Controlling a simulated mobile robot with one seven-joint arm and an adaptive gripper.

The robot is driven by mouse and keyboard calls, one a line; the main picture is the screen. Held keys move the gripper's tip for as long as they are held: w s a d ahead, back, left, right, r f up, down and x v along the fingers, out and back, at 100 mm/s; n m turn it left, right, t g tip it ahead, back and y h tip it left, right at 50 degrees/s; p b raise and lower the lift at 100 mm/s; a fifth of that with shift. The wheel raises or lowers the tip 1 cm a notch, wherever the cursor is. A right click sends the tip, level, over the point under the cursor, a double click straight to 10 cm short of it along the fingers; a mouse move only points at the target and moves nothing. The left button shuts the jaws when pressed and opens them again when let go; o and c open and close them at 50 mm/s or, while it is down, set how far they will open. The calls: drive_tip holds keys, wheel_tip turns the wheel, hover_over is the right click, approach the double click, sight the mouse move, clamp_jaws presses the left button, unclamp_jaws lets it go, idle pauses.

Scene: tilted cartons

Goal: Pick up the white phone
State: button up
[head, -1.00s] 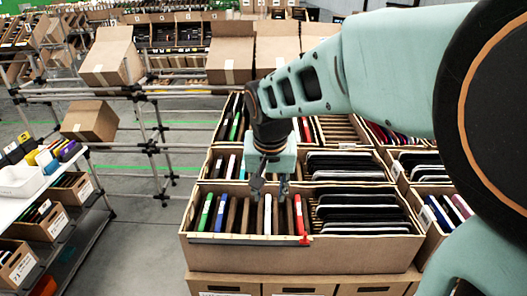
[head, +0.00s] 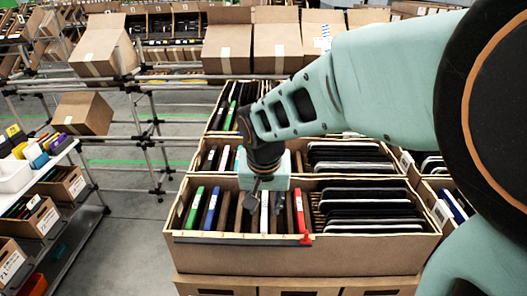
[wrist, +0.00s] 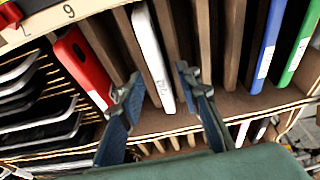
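The white phone (wrist: 152,55) stands upright in a slot of the front carton (head: 290,256), between brown dividers. In the head view the white phone (head: 264,212) shows just under my gripper (head: 261,197). In the wrist view my gripper (wrist: 158,92) is open, with one finger on each side of the white phone's near end. The fingers look apart from it, but their exact height over it is hard to tell. The upper end of the phone is nearer the picture's top there.
A red phone (wrist: 83,68) stands beside it, left in the wrist view. Blue (wrist: 268,45) and green (wrist: 301,45) phones stand farther right. Dark phones (head: 370,209) fill the carton's right half. Brown dividers stand close on both sides of the white phone.

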drive_tip(key=shift+s, duration=0.1)
clamp_jaws()
drive_tip(key=shift+r, duration=0.1)
